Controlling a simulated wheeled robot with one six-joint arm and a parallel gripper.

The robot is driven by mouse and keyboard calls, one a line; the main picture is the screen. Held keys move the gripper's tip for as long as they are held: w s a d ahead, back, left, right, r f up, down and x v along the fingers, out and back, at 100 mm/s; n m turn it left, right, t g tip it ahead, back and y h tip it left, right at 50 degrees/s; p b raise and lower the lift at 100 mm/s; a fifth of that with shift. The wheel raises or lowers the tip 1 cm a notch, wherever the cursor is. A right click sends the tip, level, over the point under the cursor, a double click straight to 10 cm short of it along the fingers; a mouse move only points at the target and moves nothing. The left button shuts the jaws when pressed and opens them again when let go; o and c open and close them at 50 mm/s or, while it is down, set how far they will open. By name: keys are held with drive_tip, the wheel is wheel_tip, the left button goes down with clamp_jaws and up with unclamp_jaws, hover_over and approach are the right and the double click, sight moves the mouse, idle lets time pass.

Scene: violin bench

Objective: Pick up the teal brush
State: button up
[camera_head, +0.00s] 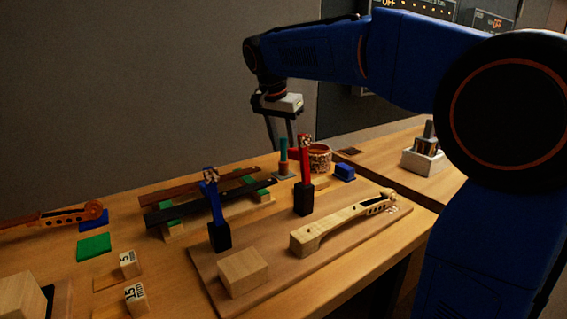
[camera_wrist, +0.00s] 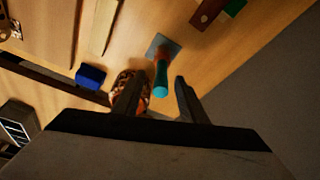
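The teal brush (camera_head: 283,150) stands upright on a small grey base (camera_head: 284,174) toward the back of the bench, left of a patterned pot. In the wrist view the teal brush (camera_wrist: 160,77) is seen from above, its rounded top facing the camera, with the grey base (camera_wrist: 168,46) beyond it. My gripper (camera_head: 283,143) is above and around the height of the brush top. In the wrist view my gripper (camera_wrist: 155,84) is open, with the brush top showing between its fingertips. I cannot tell whether a finger touches it.
The patterned pot (camera_head: 319,158) is close to the right of the brush; a blue block (camera_head: 345,171) lies beyond it. A red tool (camera_head: 305,160) in a black block stands in front. A dark rail (camera_head: 185,210) lies left. A violin neck (camera_head: 335,226) lies on a board nearer me.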

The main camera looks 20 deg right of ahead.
drive_tip(key=shift+x, duration=1.35)
drive_tip(key=shift+c, duration=0.3)
clamp_jaws()
drive_tip(key=shift+r, duration=0.1)
